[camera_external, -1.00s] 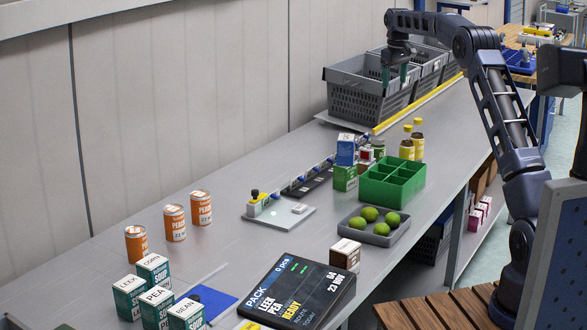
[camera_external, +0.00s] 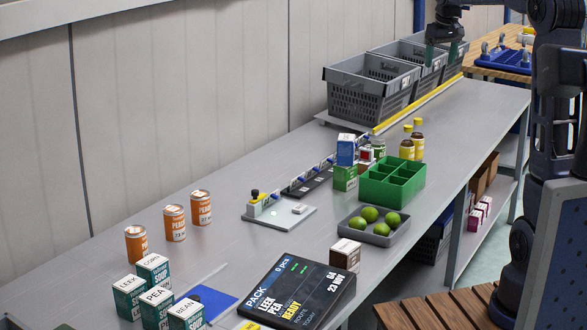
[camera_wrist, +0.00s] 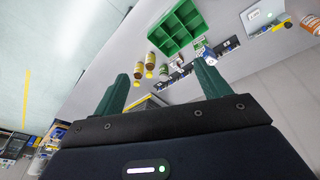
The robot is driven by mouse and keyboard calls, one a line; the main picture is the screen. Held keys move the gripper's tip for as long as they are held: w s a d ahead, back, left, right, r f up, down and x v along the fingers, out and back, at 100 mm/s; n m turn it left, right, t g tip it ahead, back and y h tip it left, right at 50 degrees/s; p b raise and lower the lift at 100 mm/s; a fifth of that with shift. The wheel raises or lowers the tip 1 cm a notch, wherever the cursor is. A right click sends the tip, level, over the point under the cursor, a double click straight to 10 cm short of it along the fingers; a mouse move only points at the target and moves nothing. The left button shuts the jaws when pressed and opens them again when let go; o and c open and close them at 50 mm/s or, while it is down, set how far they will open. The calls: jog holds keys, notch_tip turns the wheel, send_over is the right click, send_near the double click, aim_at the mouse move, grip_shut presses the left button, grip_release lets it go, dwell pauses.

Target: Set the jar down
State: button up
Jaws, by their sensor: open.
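My gripper (camera_external: 443,54) is open, hanging over the grey bins at the far end of the bench. Its two green fingers also show wide apart in the wrist view (camera_wrist: 163,90), with no jar between them. A small green jar-like container (camera_external: 379,149) stands on the bench behind the green divided tray (camera_external: 372,190). Two bottles with yellow caps (camera_external: 417,145) stand beside that tray; they show in the wrist view too (camera_wrist: 154,62). I cannot tell which of these, if any, is the jar. The insides of the bins are mostly hidden.
The nearest grey bin (camera_external: 358,103) stands in a row along the wall, with a yellow strip (camera_external: 420,103) in front. A tray of limes (camera_external: 374,234), a dark display (camera_external: 297,291), orange cans (camera_external: 174,222) and soup boxes (camera_external: 153,270) occupy the nearer bench.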

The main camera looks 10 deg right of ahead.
jog(key=s+f+m, duration=0.1)
jog(key=s+f, duration=0.3)
jog(key=s, duration=0.8)
jog(key=s+f+m+t, duration=0.1)
jog(key=s+f, duration=0.3)
jog(key=s, duration=0.7)
jog(key=s+d+f+m, duration=0.1)
jog(key=s+f, duration=0.3)
jog(key=s, duration=0.8)
jog(key=shift+s+f+t, duration=0.3)
jog(key=shift+t, duration=0.1)
jog(key=shift+s+d+f, duration=0.15)
jog(key=shift+s+f, duration=0.1)
jog(key=shift+f, duration=0.05)
jog(key=shift+c, duration=0.4)
